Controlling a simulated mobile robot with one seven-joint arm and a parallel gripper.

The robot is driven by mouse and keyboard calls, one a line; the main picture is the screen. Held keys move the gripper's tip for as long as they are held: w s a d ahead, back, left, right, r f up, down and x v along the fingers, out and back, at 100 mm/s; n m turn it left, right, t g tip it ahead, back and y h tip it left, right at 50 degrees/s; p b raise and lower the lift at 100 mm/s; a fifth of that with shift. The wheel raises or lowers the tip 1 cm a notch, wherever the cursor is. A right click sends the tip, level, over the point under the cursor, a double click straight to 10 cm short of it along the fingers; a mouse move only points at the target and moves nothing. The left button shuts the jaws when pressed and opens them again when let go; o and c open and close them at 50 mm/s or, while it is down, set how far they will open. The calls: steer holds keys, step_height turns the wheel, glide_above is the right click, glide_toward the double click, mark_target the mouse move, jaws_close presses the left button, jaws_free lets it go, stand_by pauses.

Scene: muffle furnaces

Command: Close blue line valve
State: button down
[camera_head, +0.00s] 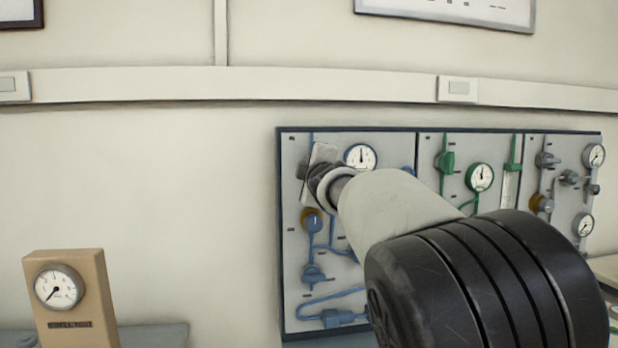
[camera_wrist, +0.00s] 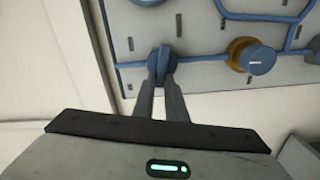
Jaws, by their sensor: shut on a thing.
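The blue line valve (camera_wrist: 161,65) shows in the wrist view as a small blue handle on the blue pipe of the grey panel. My gripper (camera_wrist: 160,85) has its two fingers on either side of this handle and is shut on it. In the head view my gripper (camera_head: 306,171) is at the upper left of the blue panel section (camera_head: 297,260). There my gripper and arm hide the valve handle. I cannot tell from these views whether the valve is open or closed.
Below the gripper is a blue knob with a brass base (camera_head: 312,221), and lower down another blue valve (camera_head: 313,273). A gauge (camera_head: 361,157) sits close to the right. Green (camera_head: 446,162) and grey (camera_head: 547,160) fittings are further right. A tan gauge box (camera_head: 72,300) stands lower left.

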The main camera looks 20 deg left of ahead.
steer(key=shift+f+n+b, duration=0.25)
steer(key=shift+n+b, duration=0.5)
steer(key=shift+n, duration=0.75)
steer(key=c, duration=1.8)
jaws_free()
